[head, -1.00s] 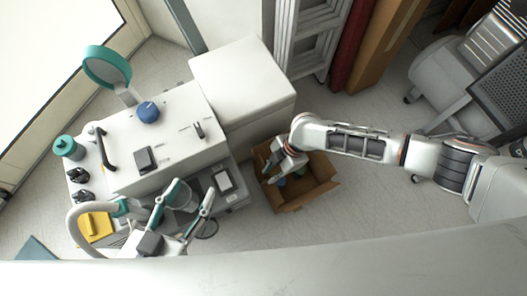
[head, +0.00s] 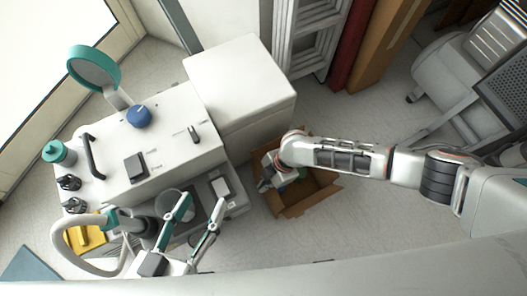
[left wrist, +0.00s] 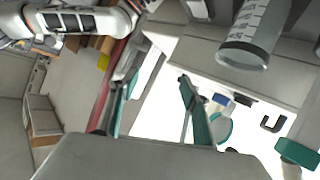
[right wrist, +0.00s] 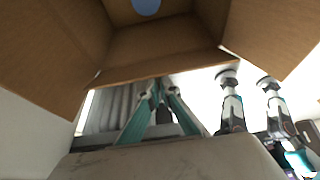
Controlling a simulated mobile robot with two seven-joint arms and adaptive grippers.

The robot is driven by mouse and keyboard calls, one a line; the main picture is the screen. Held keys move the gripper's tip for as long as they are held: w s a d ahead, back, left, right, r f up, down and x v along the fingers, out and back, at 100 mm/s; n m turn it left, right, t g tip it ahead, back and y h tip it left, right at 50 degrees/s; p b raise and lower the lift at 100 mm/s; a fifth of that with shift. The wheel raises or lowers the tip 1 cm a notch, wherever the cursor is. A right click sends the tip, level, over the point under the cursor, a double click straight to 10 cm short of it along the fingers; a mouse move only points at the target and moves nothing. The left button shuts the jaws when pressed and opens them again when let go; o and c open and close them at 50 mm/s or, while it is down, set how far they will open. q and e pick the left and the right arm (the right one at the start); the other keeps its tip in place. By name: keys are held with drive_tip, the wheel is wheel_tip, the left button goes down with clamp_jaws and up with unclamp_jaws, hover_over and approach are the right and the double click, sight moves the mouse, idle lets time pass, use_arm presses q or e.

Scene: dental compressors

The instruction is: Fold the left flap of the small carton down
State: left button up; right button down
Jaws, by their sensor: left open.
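The small brown carton (head: 322,197) stands open on the floor, right of the white cabinet unit. The left edge is partly covered by my right gripper (head: 263,184), so the left flap's angle is unclear. In the right wrist view the carton walls (right wrist: 150,45) fill the top, and the right gripper (right wrist: 160,88) is just below the near cardboard edge, its teal fingertips close together. I cannot tell if they touch it. My left gripper (head: 202,214) is open and empty over the unit, also in the left wrist view (left wrist: 155,84).
The white cabinet unit (head: 160,165) carries a blue knob (head: 139,116) and a black handle. A ladder (head: 305,40) and tall brown cardboard (head: 385,45) are at the back. The floor right of the carton is clear below my arm.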

drive_tip(key=y+b, duration=0.1)
drive_tip(key=b, duration=0.1)
drive_tip(key=d+f+g+y+b, duration=0.1)
drive_tip(key=shift+s+b, duration=0.25)
drive_tip(key=shift+b, duration=0.1)
drive_tip(key=shift+w+d+y+b, duration=0.1)
drive_tip(key=shift+d+y+b, duration=0.1)
drive_tip(key=shift+y+b, duration=0.15)
drive_tip(key=shift+w+d+r+g+y, duration=0.25)
drive_tip(key=shift+w+g+y, duration=0.15)
drive_tip(key=shift+y, duration=0.35)
drive_tip(key=shift+w+d+y, duration=0.15)
drive_tip(key=shift+d+y, duration=0.05)
drive_tip(key=shift+y, duration=0.2)
use_arm(q)
drive_tip(key=shift+s+d+f+n+t, duration=0.1)
drive_tip(key=shift+s+d+n, duration=0.1)
drive_tip(key=shift+d+n, duration=0.65)
drive_tip(key=shift+s+d+f+n+t, duration=0.1)
drive_tip(key=shift+s+d+n, duration=0.15)
drive_tip(key=shift+d+n, duration=0.6)
drive_tip(key=shift+s+d+f+n+t, duration=0.15)
drive_tip(key=shift+d+n, duration=0.35)
drive_tip(key=shift+n, duration=0.7)
use_arm(e)
drive_tip(key=shift+w+d+f+g+y, duration=0.15)
drive_tip(key=shift+d+g+y, duration=0.2)
drive_tip(key=shift+y, duration=0.45)
drive_tip(key=shift+g, duration=0.25)
